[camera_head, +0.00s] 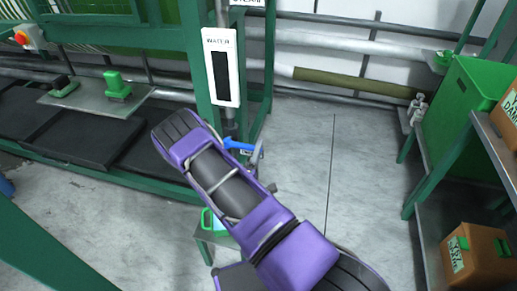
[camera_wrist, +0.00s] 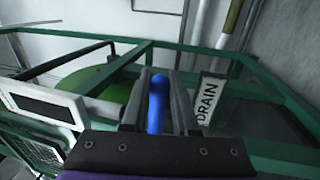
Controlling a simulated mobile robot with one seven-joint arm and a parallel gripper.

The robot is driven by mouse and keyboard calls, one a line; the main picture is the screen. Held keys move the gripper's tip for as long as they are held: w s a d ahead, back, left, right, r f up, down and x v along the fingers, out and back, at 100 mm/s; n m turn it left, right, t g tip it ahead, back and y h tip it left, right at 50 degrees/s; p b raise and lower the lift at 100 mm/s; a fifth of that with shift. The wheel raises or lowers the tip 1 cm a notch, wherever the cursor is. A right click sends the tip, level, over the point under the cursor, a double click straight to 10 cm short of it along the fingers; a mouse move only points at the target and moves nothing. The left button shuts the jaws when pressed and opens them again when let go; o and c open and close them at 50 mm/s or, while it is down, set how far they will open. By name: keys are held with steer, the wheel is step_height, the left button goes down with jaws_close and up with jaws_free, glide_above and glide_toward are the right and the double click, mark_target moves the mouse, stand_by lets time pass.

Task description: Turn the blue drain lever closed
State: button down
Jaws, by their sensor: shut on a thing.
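The blue drain lever (camera_head: 238,146) sticks out from the green frame, below the white WATER gauge, in the head view. In the wrist view the blue lever (camera_wrist: 156,104) stands between the two fingers of my gripper (camera_wrist: 160,100), which is shut on it. A white DRAIN label (camera_wrist: 208,100) is just right of the fingers. In the head view my purple arm covers much of the area around the lever, and my fingers are mostly hidden. The lever's pivot and valve body are not clear.
The WATER gauge (camera_head: 221,67) is on the green post above the lever. A low stand (camera_head: 212,237) with a green item is partly behind my arm. A green bin (camera_head: 462,120) and a cardboard box (camera_head: 474,256) are at the right. Floor between is clear.

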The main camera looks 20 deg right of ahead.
steer(key=shift+f, duration=0.15)
steer(key=c, duration=0.7)
jaws_free()
steer(key=v, duration=1.7)
steer(key=shift+s+a+p, duration=0.15)
steer(key=shift+p, duration=0.25)
